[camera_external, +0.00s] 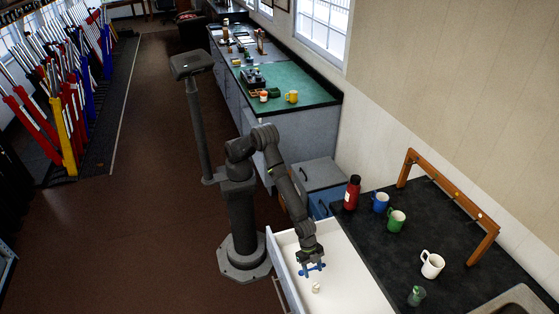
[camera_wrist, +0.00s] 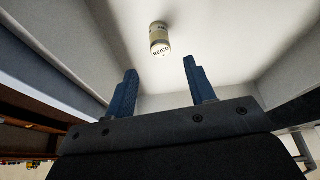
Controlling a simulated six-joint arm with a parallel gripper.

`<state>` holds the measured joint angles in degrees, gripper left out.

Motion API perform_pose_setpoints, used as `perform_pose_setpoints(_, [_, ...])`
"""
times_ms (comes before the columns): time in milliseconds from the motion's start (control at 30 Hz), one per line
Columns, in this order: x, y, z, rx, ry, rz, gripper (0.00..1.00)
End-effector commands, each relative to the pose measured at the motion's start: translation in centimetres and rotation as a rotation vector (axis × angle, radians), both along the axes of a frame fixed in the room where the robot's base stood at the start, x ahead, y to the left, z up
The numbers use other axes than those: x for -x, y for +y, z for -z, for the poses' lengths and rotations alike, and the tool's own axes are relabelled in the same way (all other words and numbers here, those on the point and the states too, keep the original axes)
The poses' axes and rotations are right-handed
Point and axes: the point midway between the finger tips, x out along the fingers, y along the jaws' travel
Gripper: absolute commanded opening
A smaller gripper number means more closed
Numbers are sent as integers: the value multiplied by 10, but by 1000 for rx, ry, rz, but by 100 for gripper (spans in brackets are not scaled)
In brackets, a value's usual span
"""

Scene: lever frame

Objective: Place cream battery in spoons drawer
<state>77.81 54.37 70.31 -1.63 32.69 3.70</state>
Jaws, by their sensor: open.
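The cream battery (camera_external: 316,288) is inside the open white drawer (camera_external: 352,277), on its floor. In the wrist view the cream battery (camera_wrist: 159,38) is a small cylinder with a printed pale end and a darker band, lying beyond my fingertips. My gripper (camera_external: 312,270) is over the drawer, pointing down, with its blue fingers apart. In the wrist view my gripper (camera_wrist: 160,68) is open and nothing is between the fingers; the battery is apart from them. No label naming the drawer is readable.
The dark counter (camera_external: 445,237) beside the drawer holds a red bottle (camera_external: 352,193), a blue mug (camera_external: 380,203), a green mug (camera_external: 396,221), a white mug (camera_external: 432,265) and a dark green jar (camera_external: 416,296). A wooden rack (camera_external: 446,196) stands behind them.

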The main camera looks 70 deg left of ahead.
Motion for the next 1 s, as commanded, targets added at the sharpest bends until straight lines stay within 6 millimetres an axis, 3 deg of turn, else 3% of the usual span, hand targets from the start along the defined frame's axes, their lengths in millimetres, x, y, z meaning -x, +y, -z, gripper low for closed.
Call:
perform_pose_setpoints(233, [2,10,-25,1,0,0,50])
perform_pose_setpoints(633, [2,11,-27,-1,0,0,50])
perform_pose_setpoints(800, [2,9,-20,-1,0,0,50])
perform_pose_setpoints(1000, [0,-2,6,-3,1,0,50])
